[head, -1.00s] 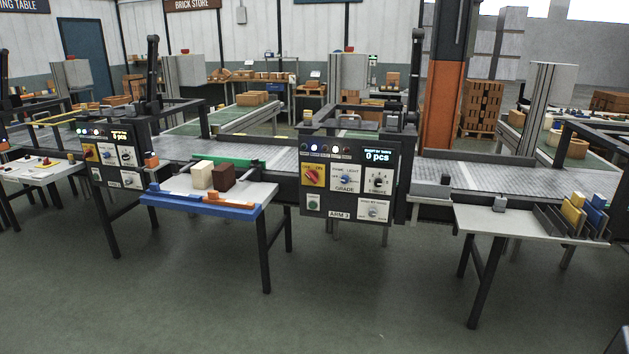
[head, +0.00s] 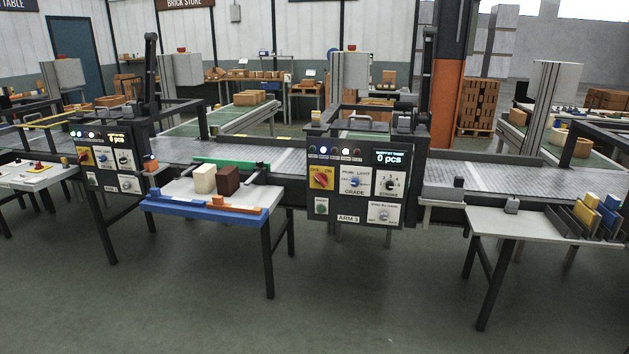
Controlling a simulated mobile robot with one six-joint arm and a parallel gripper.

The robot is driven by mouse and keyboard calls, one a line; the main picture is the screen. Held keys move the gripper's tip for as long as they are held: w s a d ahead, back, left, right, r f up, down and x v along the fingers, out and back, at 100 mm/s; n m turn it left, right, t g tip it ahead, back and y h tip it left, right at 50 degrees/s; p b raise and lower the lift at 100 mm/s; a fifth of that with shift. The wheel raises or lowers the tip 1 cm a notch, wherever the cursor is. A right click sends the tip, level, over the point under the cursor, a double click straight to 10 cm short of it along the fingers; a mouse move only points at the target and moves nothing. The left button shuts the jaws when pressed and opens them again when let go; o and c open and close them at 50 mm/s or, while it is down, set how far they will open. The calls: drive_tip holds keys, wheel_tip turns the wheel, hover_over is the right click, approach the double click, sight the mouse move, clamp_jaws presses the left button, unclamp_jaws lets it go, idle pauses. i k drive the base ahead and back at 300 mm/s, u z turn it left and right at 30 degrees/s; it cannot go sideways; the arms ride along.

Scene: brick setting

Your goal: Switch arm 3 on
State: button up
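The display (head: 391,157) reads "0 pcs". My gripper is not in view.
A similar panel (head: 107,160) stands further left. A blue-edged table (head: 205,210) with a cream and a brown block is left of the arm 3 panel. A white table (head: 520,224) with yellow and blue pieces is at right. The floor in front (head: 380,300) is clear.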

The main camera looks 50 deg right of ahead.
sight(321, 178)
drive_tip(key=z, duration=0.45)
drive_tip(key=i, duration=1.25)
drive_tip(key=u, duration=0.05)
